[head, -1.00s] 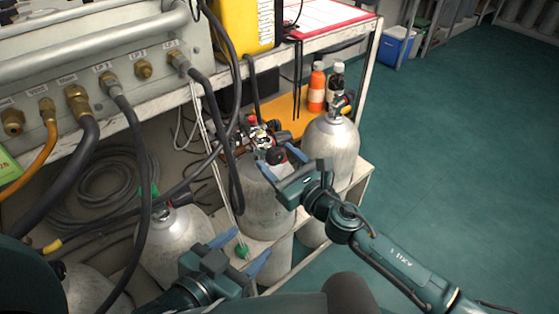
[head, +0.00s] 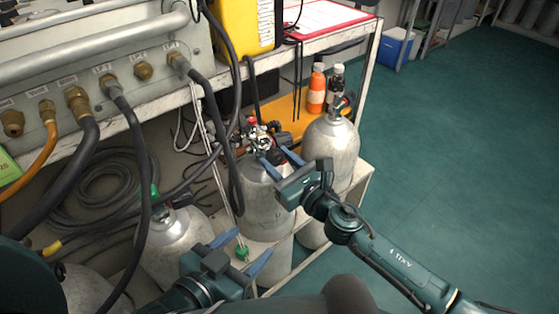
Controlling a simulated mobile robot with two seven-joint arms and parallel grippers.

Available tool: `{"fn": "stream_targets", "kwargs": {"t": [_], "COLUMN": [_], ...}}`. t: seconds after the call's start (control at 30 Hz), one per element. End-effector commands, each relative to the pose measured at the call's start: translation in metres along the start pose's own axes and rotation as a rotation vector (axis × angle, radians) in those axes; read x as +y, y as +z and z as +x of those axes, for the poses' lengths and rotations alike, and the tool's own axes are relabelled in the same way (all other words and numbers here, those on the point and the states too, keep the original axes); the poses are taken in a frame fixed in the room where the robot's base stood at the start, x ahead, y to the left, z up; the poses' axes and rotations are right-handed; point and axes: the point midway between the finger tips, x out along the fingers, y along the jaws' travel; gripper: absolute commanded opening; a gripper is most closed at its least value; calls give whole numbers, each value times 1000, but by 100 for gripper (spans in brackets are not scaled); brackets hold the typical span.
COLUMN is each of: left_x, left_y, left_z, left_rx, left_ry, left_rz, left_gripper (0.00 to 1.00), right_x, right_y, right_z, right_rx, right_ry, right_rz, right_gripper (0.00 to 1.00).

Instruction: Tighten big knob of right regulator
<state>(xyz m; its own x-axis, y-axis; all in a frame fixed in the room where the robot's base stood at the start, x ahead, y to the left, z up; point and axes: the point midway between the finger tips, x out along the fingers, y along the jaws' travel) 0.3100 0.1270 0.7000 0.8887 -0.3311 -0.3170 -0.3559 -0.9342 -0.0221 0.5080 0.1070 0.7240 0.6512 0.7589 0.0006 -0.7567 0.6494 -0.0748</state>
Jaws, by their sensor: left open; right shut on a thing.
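The right regulator (head: 262,138), with red and metal parts, sits on top of the middle grey cylinder (head: 262,200). My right gripper (head: 278,155) reaches in from the right with its blue fingers at the regulator's near side. It is shut on the dark big knob (head: 277,157), which is mostly hidden between the fingers. My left gripper (head: 243,250) is low in the picture, in front of the cylinders. Its blue fingers are spread, with a green piece (head: 242,253) on a pale cord showing between them; I cannot tell whether they touch it.
The panel (head: 90,70) with hoses and brass fittings fills the upper left. Black hoses hang close left of the regulator. Green floor (head: 460,170) is clear at right.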

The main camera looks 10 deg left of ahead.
Motion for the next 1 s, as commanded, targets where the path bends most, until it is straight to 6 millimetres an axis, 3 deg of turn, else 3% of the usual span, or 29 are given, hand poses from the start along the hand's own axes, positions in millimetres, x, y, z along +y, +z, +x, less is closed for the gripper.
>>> {"fn": "stream_targets", "kwargs": {"t": [1.0], "left_x": [3], "left_y": [8], "left_z": [4], "left_rx": [-11], "left_ry": [9], "left_rz": [19], "left_gripper": [60], "right_x": [1], "right_y": [-2], "right_z": [0], "right_rx": [-47], "right_ry": [-5], "right_rz": [571], "right_gripper": [16]}}
